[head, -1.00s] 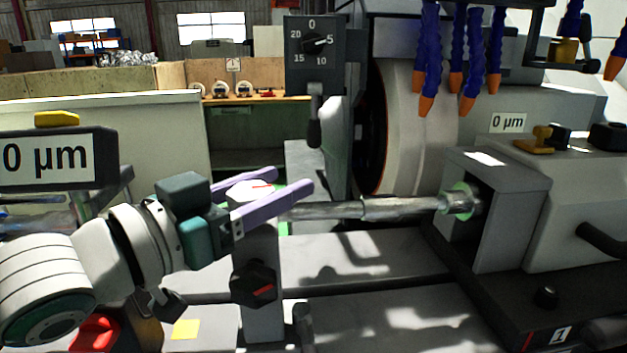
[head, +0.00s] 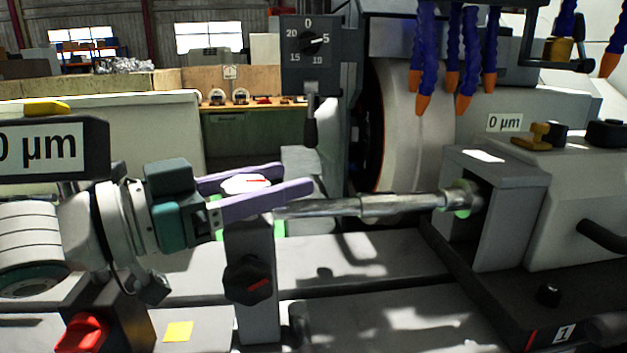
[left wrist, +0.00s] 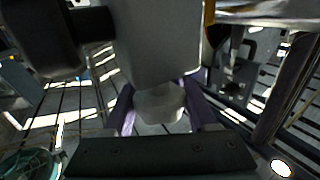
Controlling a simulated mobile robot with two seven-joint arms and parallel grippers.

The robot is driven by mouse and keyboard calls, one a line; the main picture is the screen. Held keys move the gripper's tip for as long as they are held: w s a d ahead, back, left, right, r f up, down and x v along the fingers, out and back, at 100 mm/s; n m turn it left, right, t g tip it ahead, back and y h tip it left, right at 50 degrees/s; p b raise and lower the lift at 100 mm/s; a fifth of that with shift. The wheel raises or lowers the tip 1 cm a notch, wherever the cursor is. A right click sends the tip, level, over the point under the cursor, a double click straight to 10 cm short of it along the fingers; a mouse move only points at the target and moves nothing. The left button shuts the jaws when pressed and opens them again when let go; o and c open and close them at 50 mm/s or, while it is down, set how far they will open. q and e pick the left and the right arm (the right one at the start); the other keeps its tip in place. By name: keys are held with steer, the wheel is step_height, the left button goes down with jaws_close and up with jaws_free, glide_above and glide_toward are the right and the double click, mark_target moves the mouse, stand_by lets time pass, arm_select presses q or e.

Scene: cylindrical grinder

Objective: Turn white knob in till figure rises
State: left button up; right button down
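The white knob (head: 246,184), with a red mark on top, sits on top of a grey post (head: 257,240) at the left end of a metal shaft. My left gripper (head: 296,178) comes in from the left with its two purple fingers on either side of the knob. The fingers look spread about as before, with no clear sign of clamping. In the left wrist view the pale knob (left wrist: 160,104) lies between the fingers; contact is hard to judge. The large display (head: 40,147) at left reads 0 µm, its left edge cut off. My right gripper is not in view.
A black knob with a red mark (head: 247,280) is on the post's front. The shaft (head: 350,206) runs right to the grey headstock (head: 500,180). The grinding wheel (head: 405,130) and blue coolant hoses (head: 467,50) stand behind. A smaller label (head: 505,122) also reads 0 µm.

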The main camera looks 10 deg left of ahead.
arm_select(q)
steer(key=o, duration=0.4)
steer(key=b, duration=0.1)
glide_toward(224, 194)
steer(key=shift+x, duration=2.65)
